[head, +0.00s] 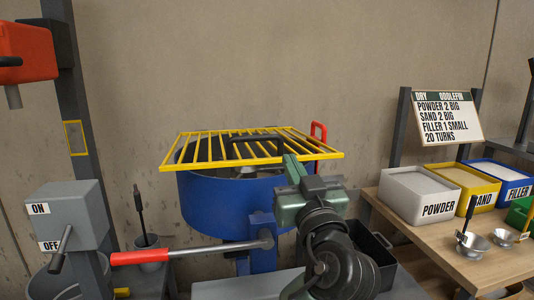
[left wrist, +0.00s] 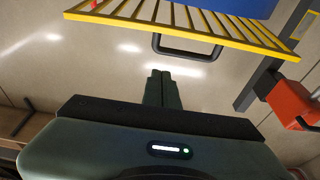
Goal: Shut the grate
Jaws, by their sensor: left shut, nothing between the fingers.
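The grate (head: 215,150) is a yellow barred frame lying across the top of the blue drum (head: 225,205). It looks near level, but I cannot tell whether it rests fully on the rim. Its dark handle shows in the left wrist view (left wrist: 188,53), off the edge of the yellow frame (left wrist: 240,38). My left gripper (head: 291,165) is shut and empty, at the grate's front right in the head view. In the left wrist view its fingertips (left wrist: 159,73) are close to the handle, with contact unclear. My right gripper is not in view.
A red handle (head: 319,132) stands at the drum's right. A red-gripped lever (head: 140,257) reaches across the front left. An ON/OFF box (head: 65,215) stands at left. Bins of powder (head: 420,195), sand and filler stand on the right table (head: 490,265). A wall is behind.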

